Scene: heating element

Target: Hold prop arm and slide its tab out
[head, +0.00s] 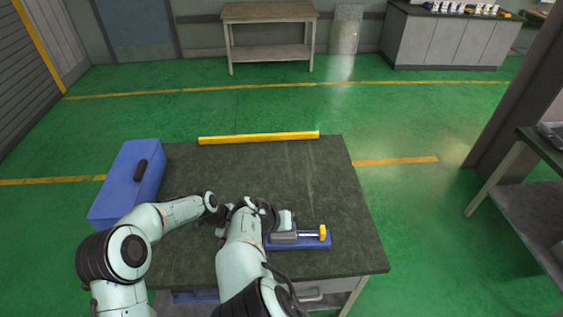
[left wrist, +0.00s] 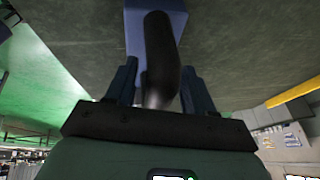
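A blue device base (head: 300,243) lies near the table's front edge in the head view. It carries a grey cylinder (head: 284,238) and a thin rod ending in a yellow knob (head: 322,233). In the left wrist view a black curved handle-like part (left wrist: 160,50) stands against a blue block (left wrist: 132,28); I cannot tell whether it is the prop arm. My left gripper (left wrist: 160,80) has one finger on each side of this part; whether they press on it is unclear. My right gripper (head: 270,215) is at the device's left end, its fingers hidden. No tab is distinguishable.
A blue toolbox (head: 112,203) with a dark handle stands at the dark table's left edge. A yellow bar (head: 258,138) lies along the far edge. The tabletop (head: 240,170) between the bar and my arms is clear. My arms cover the front left of the table.

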